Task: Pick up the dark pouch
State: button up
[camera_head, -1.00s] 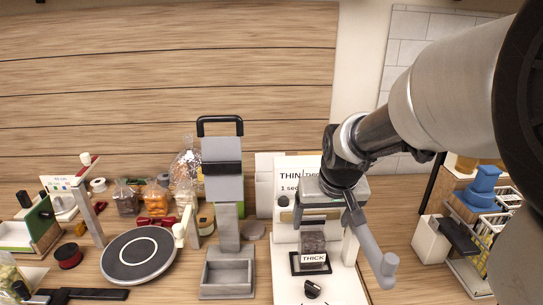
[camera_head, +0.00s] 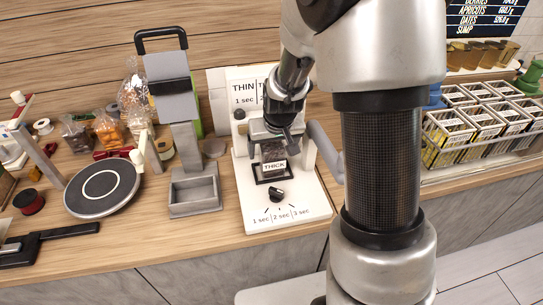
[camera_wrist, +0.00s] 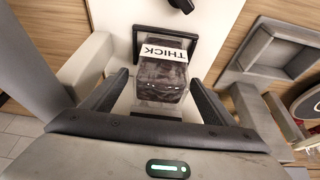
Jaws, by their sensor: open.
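The dark pouch (camera_head: 272,152) is a small clear bag with dark contents. It stands upright at a black-framed plate marked THICK on the white sealing machine (camera_head: 305,208). My gripper (camera_head: 274,128) is over the machine, right at the pouch, and partly hides its top. In the wrist view the pouch (camera_wrist: 162,84) lies between the two spread dark fingers of my gripper (camera_wrist: 160,92), with a gap on each side. The fingers are open and hold nothing.
The machine's grey lever arm (camera_head: 325,150) stands close to my gripper on the right. A grey scale-like stand (camera_head: 195,190) and a round dark turntable (camera_head: 102,188) are to the left. Other bags (camera_head: 108,130) stand behind. A rack of boxes (camera_head: 485,125) is at the right.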

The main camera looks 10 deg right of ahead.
jog(key=shift+c, duration=0.5)
jog(key=c, duration=1.1)
jog(key=shift+c, duration=0.4)
jog(key=shift+r, duration=0.1)
